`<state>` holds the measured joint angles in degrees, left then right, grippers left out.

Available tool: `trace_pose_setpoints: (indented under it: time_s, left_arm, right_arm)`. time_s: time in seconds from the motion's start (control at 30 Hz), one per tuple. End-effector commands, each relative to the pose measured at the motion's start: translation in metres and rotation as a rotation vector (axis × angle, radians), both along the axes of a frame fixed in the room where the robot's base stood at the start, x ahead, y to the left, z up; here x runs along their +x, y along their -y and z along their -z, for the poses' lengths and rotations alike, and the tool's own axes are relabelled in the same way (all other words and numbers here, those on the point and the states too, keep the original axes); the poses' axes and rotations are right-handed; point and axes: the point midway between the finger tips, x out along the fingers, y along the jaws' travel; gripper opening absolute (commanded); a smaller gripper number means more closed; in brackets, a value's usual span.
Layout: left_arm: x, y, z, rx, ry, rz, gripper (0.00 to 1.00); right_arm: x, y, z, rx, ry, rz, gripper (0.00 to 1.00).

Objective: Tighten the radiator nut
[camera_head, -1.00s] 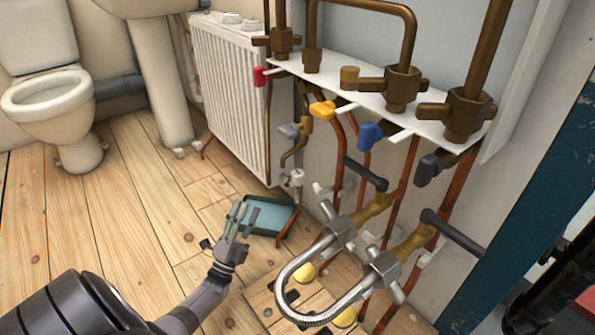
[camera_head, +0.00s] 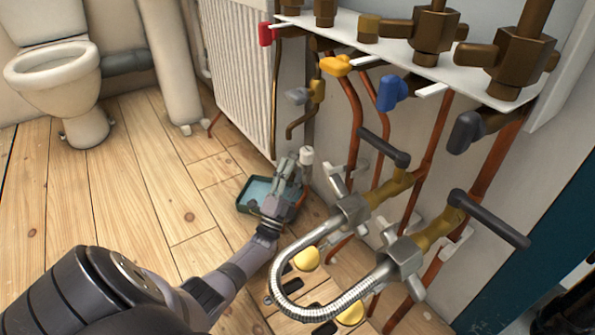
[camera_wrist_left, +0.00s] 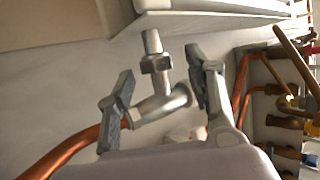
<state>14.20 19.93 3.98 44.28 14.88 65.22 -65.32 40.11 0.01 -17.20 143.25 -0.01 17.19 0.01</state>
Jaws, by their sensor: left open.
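The radiator (camera_head: 235,70) stands against the wall in the head view. Below its right end is the radiator valve, with a pale cap-like part (camera_head: 306,155). In the left wrist view the metal radiator nut (camera_wrist_left: 156,64) sits on a short stub above the silver valve elbow (camera_wrist_left: 165,103). A copper pipe (camera_wrist_left: 65,152) runs from the elbow to the left. My left gripper (camera_head: 289,163) is beside the valve. In the left wrist view its two fingers (camera_wrist_left: 160,68) are apart, one on each side of the nut and elbow. I cannot tell whether they touch. My right gripper is not in view.
A dark tray with blue inside (camera_head: 256,192) lies on the floor behind my gripper. A braided hose (camera_head: 290,266) loops out on the right, with dark-handled valves (camera_head: 383,147) and copper pipes (camera_head: 352,110) nearby. Open wooden floor (camera_head: 120,190) lies to the left.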

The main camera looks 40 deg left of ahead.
Motion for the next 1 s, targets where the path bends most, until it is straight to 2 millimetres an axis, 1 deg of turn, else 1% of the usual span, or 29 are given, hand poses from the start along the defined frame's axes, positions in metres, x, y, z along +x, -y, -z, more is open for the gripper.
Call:
trace_pose_setpoints:
  time_s: [0.03, 0.1, 0.23, 0.4, 0.63, 1.0]
  left_arm:
    - [0.008, -0.002, 0.005, 0.001, 0.002, -0.001, 0.48]
    - [0.015, -0.004, -0.005, 0.000, 0.003, -0.001, 0.48]
    - [0.026, -0.006, -0.014, -0.001, 0.001, -0.001, 0.48]
    - [0.030, -0.007, -0.018, 0.000, -0.001, 0.000, 0.48]
    - [0.030, -0.007, -0.019, -0.001, -0.001, -0.001, 0.48]
    - [0.030, -0.007, -0.018, -0.001, -0.001, -0.001, 0.23]
  right_arm:
    - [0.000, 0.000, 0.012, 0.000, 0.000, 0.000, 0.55]
    - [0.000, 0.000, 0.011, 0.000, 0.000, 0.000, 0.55]
    - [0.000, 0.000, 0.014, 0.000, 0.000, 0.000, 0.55]
    - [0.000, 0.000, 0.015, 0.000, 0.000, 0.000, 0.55]
    - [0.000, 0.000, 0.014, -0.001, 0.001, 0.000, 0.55]
    - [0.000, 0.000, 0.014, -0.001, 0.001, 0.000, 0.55]
